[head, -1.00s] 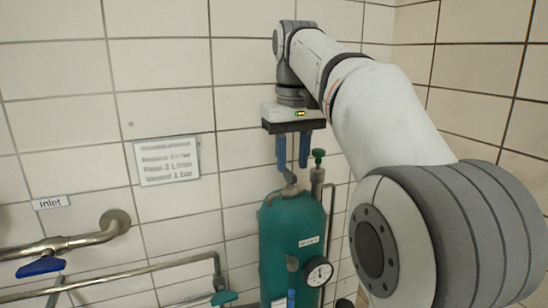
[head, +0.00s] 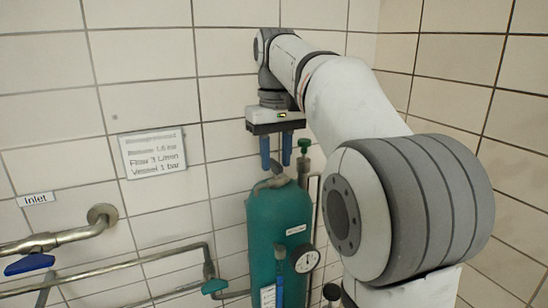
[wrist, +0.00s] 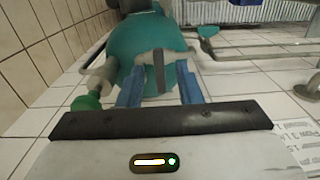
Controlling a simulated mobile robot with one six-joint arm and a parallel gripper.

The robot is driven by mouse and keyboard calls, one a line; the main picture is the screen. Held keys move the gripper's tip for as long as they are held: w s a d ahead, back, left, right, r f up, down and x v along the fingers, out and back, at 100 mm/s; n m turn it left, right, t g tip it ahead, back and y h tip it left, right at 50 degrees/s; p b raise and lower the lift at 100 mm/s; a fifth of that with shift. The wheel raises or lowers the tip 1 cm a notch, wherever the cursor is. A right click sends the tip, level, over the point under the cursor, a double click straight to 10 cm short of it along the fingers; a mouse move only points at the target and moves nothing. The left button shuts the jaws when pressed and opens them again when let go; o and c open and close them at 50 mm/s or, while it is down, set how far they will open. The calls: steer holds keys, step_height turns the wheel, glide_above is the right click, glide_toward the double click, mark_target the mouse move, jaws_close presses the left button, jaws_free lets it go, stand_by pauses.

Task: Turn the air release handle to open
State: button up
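A green knob (head: 304,143) sits on a thin upright pipe just right of the teal vessel (head: 275,215). In the wrist view a green knob (wrist: 85,103) shows at left, outside the fingers. I cannot tell for certain whether it is the air release handle. My gripper (head: 276,163) points down above the vessel top. Its two blue fingers are apart.
A pressure gauge (head: 305,258) is on the vessel's lower right. Pipes with a blue handle (head: 29,264) and a green handle (head: 214,286) run along the wall at left. A placard (head: 153,152) and an Inlet label (head: 36,199) are on the tiled wall.

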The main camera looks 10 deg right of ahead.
steer(key=shift+f, duration=0.35)
steer(key=shift+c, duration=0.2)
jaws_close()
